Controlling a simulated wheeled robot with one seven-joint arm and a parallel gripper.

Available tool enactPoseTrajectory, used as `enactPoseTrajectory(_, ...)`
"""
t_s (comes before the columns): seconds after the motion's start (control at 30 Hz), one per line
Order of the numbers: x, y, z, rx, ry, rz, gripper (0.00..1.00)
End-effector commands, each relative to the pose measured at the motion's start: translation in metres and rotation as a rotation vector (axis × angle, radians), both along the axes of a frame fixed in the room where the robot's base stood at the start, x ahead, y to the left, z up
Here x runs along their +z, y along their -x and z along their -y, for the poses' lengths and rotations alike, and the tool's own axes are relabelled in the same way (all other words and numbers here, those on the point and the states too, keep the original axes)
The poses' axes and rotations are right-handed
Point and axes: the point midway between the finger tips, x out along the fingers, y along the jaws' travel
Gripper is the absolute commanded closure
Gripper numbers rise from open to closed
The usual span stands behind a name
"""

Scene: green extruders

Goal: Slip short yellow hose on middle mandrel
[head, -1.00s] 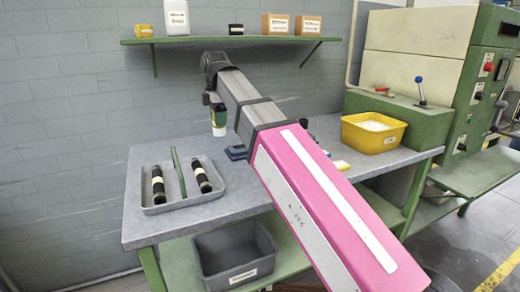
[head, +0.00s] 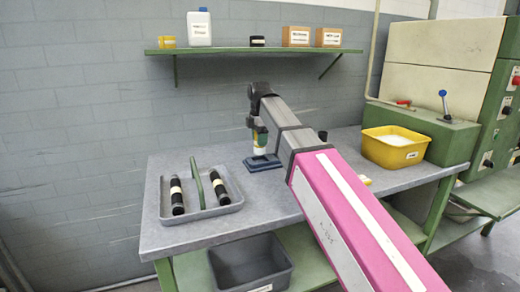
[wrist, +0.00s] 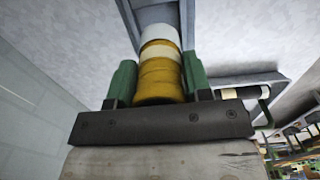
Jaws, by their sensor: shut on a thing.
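My gripper (head: 258,137) is shut on the yellow hose (wrist: 160,80). In the wrist view its green fingers press the hose from both sides. The hose has a pale band, and a white section (wrist: 160,35) shows at its far end; I cannot tell whether that is part of the hose. In the head view the hose hangs upright over a dark blue base (head: 262,163) on the bench. A blue-grey part (wrist: 158,12) lies beyond the hose in the wrist view.
A yellow bin (head: 393,155) stands at the right. A wall shelf (head: 270,51) runs above the arm. A grey crate (head: 250,270) sits below.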

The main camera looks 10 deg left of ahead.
Motion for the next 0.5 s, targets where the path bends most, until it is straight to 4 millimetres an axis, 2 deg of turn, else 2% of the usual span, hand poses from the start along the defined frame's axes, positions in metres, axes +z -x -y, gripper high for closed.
enactPoseTrajectory(0.17, -0.009, -0.002, 0.002, 0.000, 0.000, 0.000, 0.84)
enactPoseTrajectory(0.4, -0.039, -0.001, 0.001, -0.001, 0.000, 0.000, 0.84)
enactPoseTrajectory(0.5, -0.042, -0.002, 0.001, -0.001, -0.001, 0.001, 0.84)
